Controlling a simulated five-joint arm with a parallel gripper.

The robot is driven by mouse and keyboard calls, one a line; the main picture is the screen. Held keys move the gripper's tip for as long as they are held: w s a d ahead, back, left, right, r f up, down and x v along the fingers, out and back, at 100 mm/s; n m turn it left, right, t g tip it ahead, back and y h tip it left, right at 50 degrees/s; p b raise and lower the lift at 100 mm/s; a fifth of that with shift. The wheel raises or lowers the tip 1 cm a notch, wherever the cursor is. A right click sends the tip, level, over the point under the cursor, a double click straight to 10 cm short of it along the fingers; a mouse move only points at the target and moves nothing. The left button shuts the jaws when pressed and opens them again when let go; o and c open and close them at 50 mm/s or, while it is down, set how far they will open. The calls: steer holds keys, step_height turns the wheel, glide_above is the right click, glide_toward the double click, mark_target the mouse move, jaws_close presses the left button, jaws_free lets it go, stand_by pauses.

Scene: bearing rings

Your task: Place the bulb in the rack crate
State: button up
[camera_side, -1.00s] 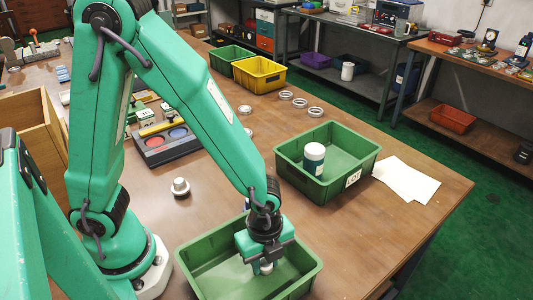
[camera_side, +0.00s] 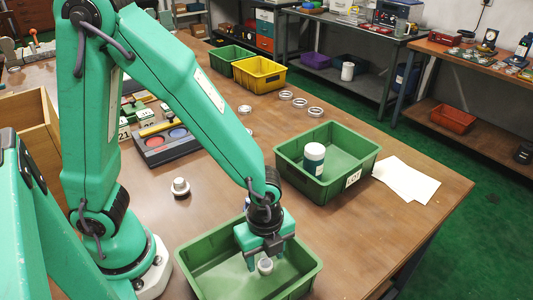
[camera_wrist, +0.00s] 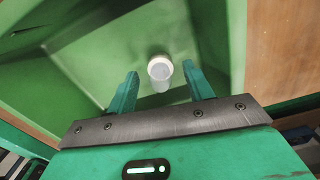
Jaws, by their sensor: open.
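The white bulb (camera_side: 265,266) is inside the near green crate (camera_side: 196,268), apparently standing on its floor. My gripper (camera_side: 266,254) is just above the bulb, with its fingers spread and a gap around it. In the wrist view the bulb (camera_wrist: 161,72) shows between the two open fingers of my gripper (camera_wrist: 160,71), touching neither as far as I can see. The crate's green wall (camera_wrist: 90,65) fills much of that view. No rack label shows on this crate from here.
Metal rings (camera_side: 300,103), a yellow bin (camera_side: 260,75) and a dark tray (camera_side: 167,143) are farther back.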

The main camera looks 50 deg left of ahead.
steer(key=shift+r, duration=5.05)
steer(key=shift+a, duration=0.1)
steer(key=s+a+r+n+t, duration=0.1)
steer(key=a+r+n+t, duration=0.1)
steer(key=a+r+n, duration=0.3)
steer(key=s+a+r+n+t, duration=0.1)
steer(key=a+r+n+t, duration=0.2)
steer(key=a+r+n, duration=0.3)
steer(key=shift+a+r+n+t, duration=0.3)
steer(key=shift+a+n, duration=2.35)
steer(key=shift+n, duration=1.75)
